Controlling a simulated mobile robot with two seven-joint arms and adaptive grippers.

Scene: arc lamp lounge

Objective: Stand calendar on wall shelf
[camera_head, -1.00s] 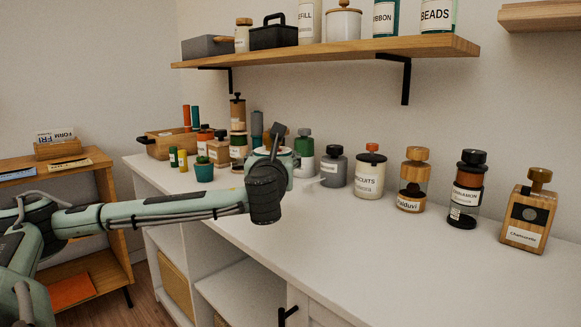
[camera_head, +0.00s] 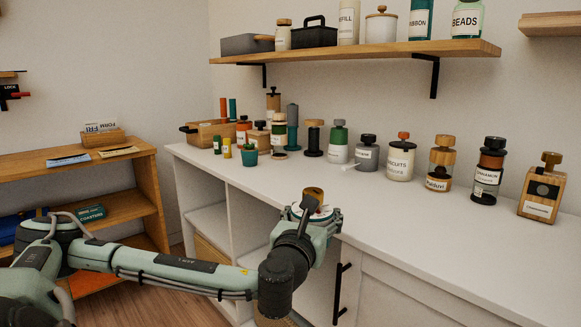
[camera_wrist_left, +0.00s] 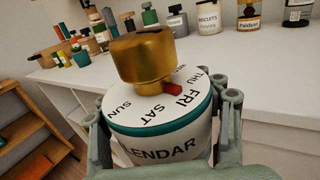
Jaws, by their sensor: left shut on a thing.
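The calendar (camera_wrist_left: 160,148) is a white round drum with a teal rim, weekday letters around its top and a brass knob. It fills the middle of the left wrist view, and its brass top (camera_head: 313,193) shows in the head view. My left gripper (camera_head: 315,213) is shut on it, with a finger on each side of the drum. It holds the calendar roughly upright by the counter's front edge. My wrist hides much of it in the head view. A long wooden wall shelf (camera_head: 365,51) hangs above the counter, apart from the gripper. My right gripper is out of view.
The white counter (camera_head: 420,230) has a row of jars along the wall and a wooden crate (camera_head: 213,131) at its far end. The long shelf holds bins and jars. Another wooden shelf (camera_head: 548,27) is at upper right. A low bookcase (camera_head: 145,160) stands left.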

